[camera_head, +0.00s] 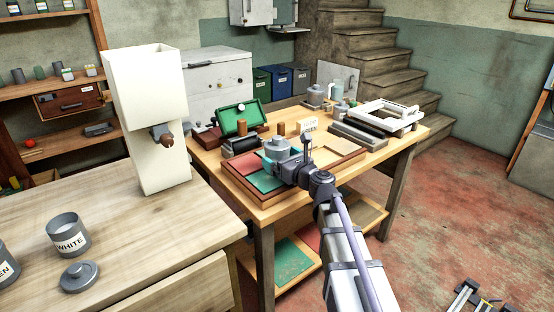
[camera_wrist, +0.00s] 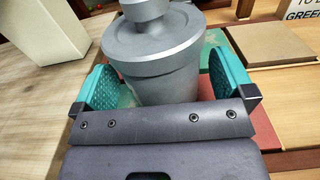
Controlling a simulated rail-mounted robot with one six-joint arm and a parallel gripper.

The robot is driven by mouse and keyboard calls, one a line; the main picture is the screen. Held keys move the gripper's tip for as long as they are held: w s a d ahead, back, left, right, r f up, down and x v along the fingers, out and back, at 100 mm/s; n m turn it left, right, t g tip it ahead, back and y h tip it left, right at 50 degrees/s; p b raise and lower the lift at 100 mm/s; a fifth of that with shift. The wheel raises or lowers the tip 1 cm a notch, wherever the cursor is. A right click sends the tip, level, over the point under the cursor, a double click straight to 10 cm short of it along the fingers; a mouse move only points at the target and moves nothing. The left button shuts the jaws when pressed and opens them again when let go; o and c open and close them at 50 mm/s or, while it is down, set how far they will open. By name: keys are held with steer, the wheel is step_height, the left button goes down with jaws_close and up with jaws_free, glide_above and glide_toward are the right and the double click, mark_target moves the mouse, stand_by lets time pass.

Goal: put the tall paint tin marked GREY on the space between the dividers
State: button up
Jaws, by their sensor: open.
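A grey lidded tin (camera_head: 277,147) with a knob on top stands upright at the tray on the far table. In the wrist view the tin (camera_wrist: 155,60) fills the room between the teal finger pads; no marking on it shows. My gripper (camera_wrist: 160,82) is open around it, and I cannot tell whether either pad touches. In the head view my gripper (camera_head: 284,162) reaches the tin from the front right. The wooden tray (camera_head: 262,204) has thin dividers and green, red and tan panels. The tin hides part of its floor, so its exact compartment is unclear.
A small lettered sign (camera_head: 308,124) stands behind the tray. A green open case (camera_head: 240,119) is at the back left, a white frame (camera_head: 386,116) at the back right. On the near bench are a tin marked WHITE (camera_head: 68,236), a loose lid (camera_head: 79,275) and a tall cream box (camera_head: 150,120).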

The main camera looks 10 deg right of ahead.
steer(key=shift+w+a, duration=0.25)
steer(key=shift+w, duration=0.4)
steer(key=shift+r, duration=0.15)
steer(key=c, duration=1.1)
